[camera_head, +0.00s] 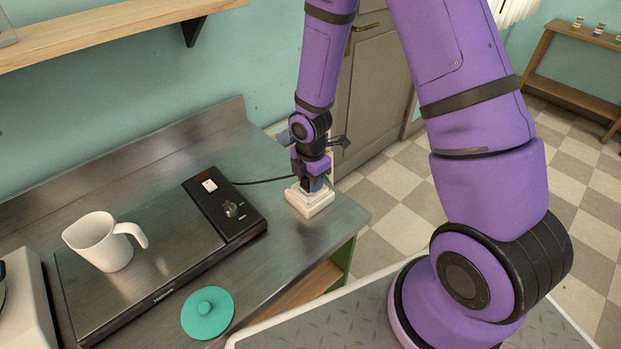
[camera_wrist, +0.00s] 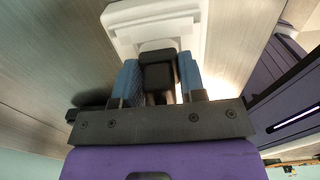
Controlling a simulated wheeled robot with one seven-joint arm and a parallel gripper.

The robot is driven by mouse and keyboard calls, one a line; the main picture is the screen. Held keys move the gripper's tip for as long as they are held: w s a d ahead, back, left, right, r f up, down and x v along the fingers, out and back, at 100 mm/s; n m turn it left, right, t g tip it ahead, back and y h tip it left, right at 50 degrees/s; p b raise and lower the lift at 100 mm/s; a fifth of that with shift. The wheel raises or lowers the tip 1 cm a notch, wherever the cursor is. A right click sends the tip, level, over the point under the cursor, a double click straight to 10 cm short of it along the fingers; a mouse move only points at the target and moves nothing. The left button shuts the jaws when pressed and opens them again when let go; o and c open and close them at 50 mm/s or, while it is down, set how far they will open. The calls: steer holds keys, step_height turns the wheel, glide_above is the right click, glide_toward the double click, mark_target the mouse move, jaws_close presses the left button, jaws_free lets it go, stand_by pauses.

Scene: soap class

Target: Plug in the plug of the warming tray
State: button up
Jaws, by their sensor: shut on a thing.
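The warming tray (camera_head: 150,265) lies on the metal counter, with a black control panel (camera_head: 228,204) at its right end. A dark cord (camera_head: 265,182) runs from the panel toward my gripper. A white socket block (camera_head: 308,201) stands near the counter's right end; it also shows in the wrist view (camera_wrist: 196,20). My gripper (camera_head: 312,182) points down right over the block. In the wrist view my gripper (camera_wrist: 158,80) is shut on the black plug (camera_wrist: 158,70), between blue finger pads. The plug is at the block; I cannot tell how deep its pins sit.
A white jug (camera_head: 105,243) stands on the tray. A teal lid (camera_head: 207,313) lies on the counter in front. A white appliance (camera_head: 20,300) is at the left edge. A wooden shelf (camera_head: 100,32) hangs on the wall. The counter's right edge is close to the block.

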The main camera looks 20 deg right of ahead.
steer(key=shift+f, duration=0.45)
